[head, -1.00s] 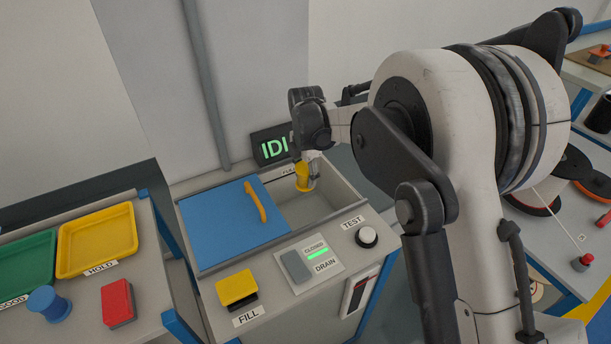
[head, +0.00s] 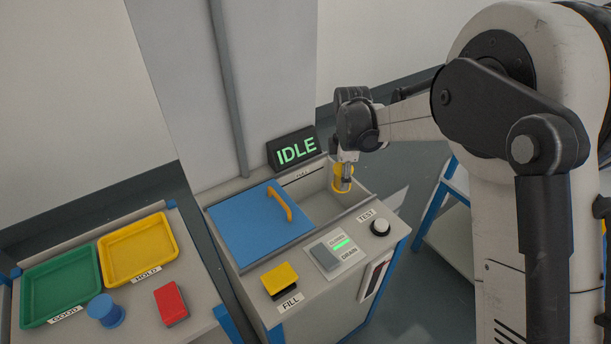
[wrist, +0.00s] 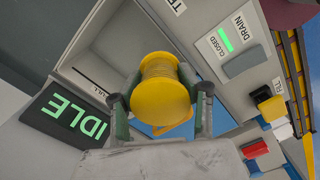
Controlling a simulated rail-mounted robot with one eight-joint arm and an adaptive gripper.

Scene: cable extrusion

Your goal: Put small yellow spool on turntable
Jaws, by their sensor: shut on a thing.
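The small yellow spool (head: 341,184) is in my gripper (head: 345,175), at the open right part of the tank (head: 318,194) in the head view. In the wrist view the spool (wrist: 160,92) sits between the two fingers of my gripper (wrist: 160,100), one finger on each side. I cannot tell how far the spool is above the tank floor. The turntable cannot be made out in the current frames.
The IDLE display (head: 295,150) stands behind. FILL (head: 281,281) and TEST (head: 380,227) buttons sit in front. Green (head: 60,288) and yellow (head: 138,250) trays and a blue spool (head: 105,310) are at left.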

